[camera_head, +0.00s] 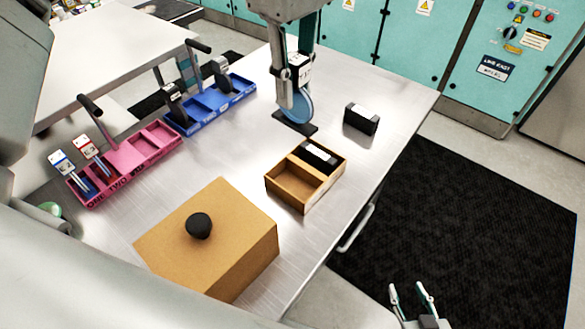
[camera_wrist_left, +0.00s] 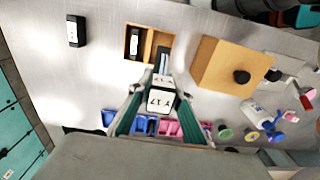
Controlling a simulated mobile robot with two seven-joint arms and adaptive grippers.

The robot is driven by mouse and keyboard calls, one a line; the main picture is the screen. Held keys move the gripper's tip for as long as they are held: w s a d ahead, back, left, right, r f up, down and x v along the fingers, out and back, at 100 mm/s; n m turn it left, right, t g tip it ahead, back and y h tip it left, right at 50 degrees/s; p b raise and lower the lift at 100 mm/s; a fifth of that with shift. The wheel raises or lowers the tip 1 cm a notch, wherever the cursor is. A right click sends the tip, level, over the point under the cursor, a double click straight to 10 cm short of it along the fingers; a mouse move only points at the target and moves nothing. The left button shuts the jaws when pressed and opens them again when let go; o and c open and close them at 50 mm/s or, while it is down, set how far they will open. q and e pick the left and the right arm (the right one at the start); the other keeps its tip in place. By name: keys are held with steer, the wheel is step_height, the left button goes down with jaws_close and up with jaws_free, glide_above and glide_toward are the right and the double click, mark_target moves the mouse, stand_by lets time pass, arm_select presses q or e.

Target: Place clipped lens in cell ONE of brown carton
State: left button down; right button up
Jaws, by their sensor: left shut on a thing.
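My left gripper (camera_head: 294,82) is shut on the clipped lens, a white labelled block with a round blue disc (camera_head: 300,107) below it. In the left wrist view the white block (camera_wrist_left: 160,100) sits between the fingers (camera_wrist_left: 158,88), with a narrow grey part pointing at the carton. The open brown carton (camera_head: 289,200) has two cells. A black module (camera_head: 318,156) lies in its far cell; the near cell looks empty. The held lens is above the table, behind the carton in the head view. No cell labels are readable on the carton. My right gripper (camera_head: 408,290) is open and empty, beyond the table edge.
A closed brown box (camera_head: 245,265) with a black knob (camera_head: 199,226) stands near the carton. A black module (camera_head: 361,119) stands right of the lens. A pink rack (camera_head: 122,160) and blue rack (camera_head: 213,103) stand on the left. Bare table surrounds the carton.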

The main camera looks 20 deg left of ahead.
mark_target(294, 122)
arm_select(q)
step_height(294, 122, down, 18)
steer(key=shift+f, duration=0.25)
steer(key=shift+f, duration=0.1)
steer(key=c, duration=1.8)
jaws_free()
steer(key=shift+c, duration=0.2)
steer(key=shift+s, duration=0.1)
step_height(294, 122, up, 12)
steer(key=shift+r, duration=0.15)
steer(key=shift+s+d, duration=0.1)
